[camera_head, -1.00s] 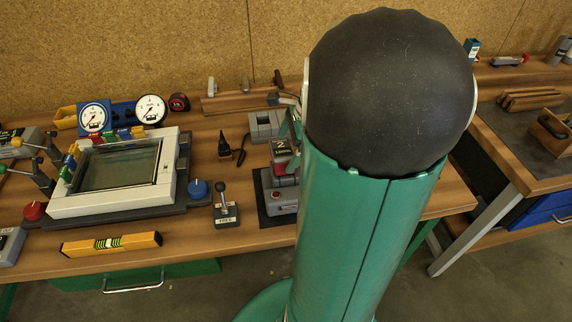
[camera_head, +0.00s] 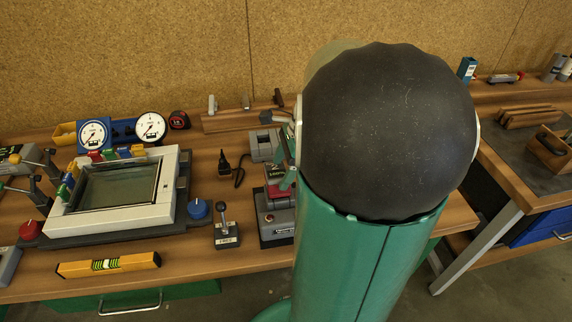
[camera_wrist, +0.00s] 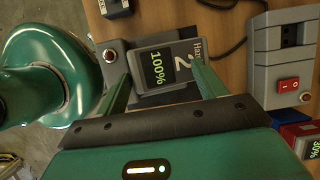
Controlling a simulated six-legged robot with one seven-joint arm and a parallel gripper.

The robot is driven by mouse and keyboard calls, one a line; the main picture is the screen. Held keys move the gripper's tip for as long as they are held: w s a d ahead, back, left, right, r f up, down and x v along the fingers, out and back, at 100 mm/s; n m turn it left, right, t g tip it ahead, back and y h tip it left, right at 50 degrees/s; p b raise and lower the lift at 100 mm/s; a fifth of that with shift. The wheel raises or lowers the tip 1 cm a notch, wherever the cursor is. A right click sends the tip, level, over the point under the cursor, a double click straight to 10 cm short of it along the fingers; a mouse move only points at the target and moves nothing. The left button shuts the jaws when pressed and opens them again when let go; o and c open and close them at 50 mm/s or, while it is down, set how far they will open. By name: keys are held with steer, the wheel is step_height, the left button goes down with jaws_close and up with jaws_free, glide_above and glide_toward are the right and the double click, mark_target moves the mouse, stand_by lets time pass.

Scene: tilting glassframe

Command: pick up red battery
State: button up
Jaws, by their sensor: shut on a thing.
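In the wrist view the battery (camera_wrist: 157,68) shows a green 100% readout and a large 2. My gripper (camera_wrist: 162,74) has one finger on each side of it and is shut on it. I cannot tell whether the battery is clear of the dock. In the head view my arm's dark joint and green link hide part of the gripper and the table beyond.
A grey box (camera_wrist: 290,55) with a red switch stands close to the battery. A red and blue item with an 80% readout (camera_wrist: 314,149) is at the lower right. A lever box (camera_head: 227,234), framed screen (camera_head: 165,200) and yellow level (camera_head: 80,269) lie to the left.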

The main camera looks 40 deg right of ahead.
steer(key=r, duration=0.4)
steer(key=shift+d+r, duration=0.25)
steer(key=shift+r, duration=0.05)
jaws_close()
steer(key=shift+r, duration=0.5)
steer(key=o, duration=1.2)
jaws_free()
steer(key=shift+d, duration=0.1)
steer(key=shift+o, duration=0.2)
steer(key=shift+r, duration=0.1)
